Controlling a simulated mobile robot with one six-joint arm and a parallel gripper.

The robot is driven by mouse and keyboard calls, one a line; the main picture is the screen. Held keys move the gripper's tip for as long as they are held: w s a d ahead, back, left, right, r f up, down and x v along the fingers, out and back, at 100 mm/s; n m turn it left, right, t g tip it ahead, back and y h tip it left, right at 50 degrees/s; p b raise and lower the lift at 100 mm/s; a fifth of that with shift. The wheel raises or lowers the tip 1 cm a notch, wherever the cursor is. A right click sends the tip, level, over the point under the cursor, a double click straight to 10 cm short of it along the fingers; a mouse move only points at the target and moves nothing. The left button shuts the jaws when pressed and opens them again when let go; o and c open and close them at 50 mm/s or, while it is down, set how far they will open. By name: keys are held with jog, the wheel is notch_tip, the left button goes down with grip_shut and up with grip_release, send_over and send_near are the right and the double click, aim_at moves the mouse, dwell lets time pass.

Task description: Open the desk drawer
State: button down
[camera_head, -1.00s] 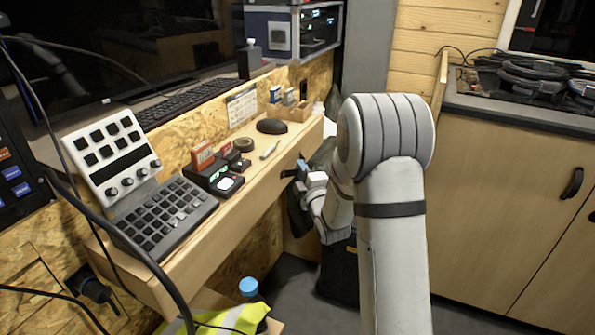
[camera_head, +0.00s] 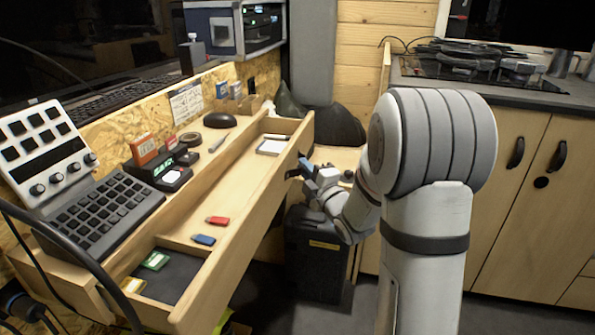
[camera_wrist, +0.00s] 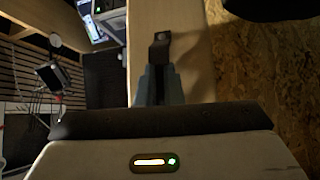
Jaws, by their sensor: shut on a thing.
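The desk drawer (camera_head: 262,207) is pulled out from under the desk top, and its inside shows. In it lie a red piece (camera_head: 217,220), a blue piece (camera_head: 204,239), green and yellow cards on a dark mat, and a white pad (camera_head: 271,146) at the far end. My gripper (camera_head: 303,170) is shut on the dark drawer handle (camera_head: 293,173) on the drawer front. In the wrist view my fingers (camera_wrist: 160,84) close on the handle (camera_wrist: 160,48) against the pale wooden front. The fingertips are small and partly hidden in the head view.
A keypad (camera_head: 100,210), small devices and a dark mouse (camera_head: 220,120) stand on the desk top. A black bin (camera_head: 315,255) stands on the floor beyond the drawer. Cabinets (camera_head: 520,200) with a counter are on the right. Dark floor shows between drawer and cabinets.

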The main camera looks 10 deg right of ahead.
jog(key=c, duration=2)
grip_release()
jog(key=shift+w+d+r, duration=0.1)
jog(key=shift+w+d, duration=0.05)
jog(key=shift+o, duration=1.3)
jog(key=shift+w, duration=0.15)
jog(key=shift+o, duration=0.9)
jog(key=shift+a, duration=0.2)
jog(key=p+v, duration=0.1)
jog(key=v, duration=0.7)
